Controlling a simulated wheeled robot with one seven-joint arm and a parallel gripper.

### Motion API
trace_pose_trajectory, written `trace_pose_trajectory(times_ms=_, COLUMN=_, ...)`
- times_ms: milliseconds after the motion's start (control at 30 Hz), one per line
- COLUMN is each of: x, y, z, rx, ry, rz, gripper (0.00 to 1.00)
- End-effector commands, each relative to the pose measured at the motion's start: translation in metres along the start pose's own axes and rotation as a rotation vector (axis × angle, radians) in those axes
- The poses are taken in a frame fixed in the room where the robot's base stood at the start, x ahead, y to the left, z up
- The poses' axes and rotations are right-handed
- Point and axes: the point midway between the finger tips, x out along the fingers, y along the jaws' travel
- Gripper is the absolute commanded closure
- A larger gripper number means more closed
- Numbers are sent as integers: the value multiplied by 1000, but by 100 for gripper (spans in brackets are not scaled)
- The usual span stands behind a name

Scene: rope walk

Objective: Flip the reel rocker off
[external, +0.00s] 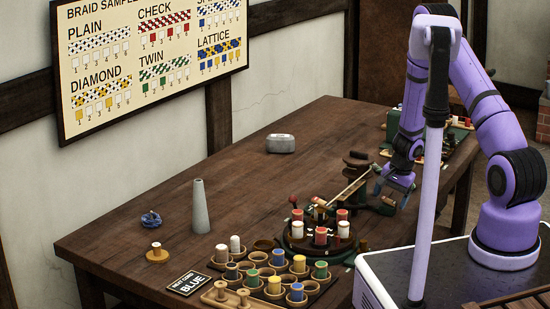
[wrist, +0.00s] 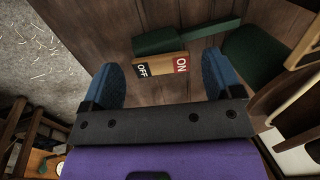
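The reel rocker shows in the wrist view as a small tan block (wrist: 161,68) with a dark OFF label (wrist: 142,70) at its left and a red ON label (wrist: 181,65) at its right. It lies between my gripper's blue fingers, apart from both. I cannot tell which side of it is pressed. My gripper (wrist: 160,75) is open and empty, its fingers wide apart. In the external view my gripper (external: 397,181) is over the right edge of the table, beside the braiding stand; the rocker cannot be made out there.
A dark green part (wrist: 187,37) lies just beyond the rocker, and a larger green piece (wrist: 250,52) is to the right. On the table (external: 160,205) stand a turntable with bobbins (external: 320,237), a bobbin tray (external: 265,278), a grey cone (external: 200,208) and a metal box (external: 281,143).

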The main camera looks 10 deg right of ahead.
Motion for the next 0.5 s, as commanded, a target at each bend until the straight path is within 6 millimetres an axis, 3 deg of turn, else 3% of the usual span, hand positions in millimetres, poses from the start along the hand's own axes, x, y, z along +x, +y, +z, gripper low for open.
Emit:
trace_pose_trajectory(times_ms=267, x=-11, y=-2, z=0, rx=-3, ry=2, rz=-2, gripper=15)
trace_pose_trajectory(times_ms=500, x=-52, y=-2, z=0, rx=-3, ry=3, rz=-3, gripper=15)
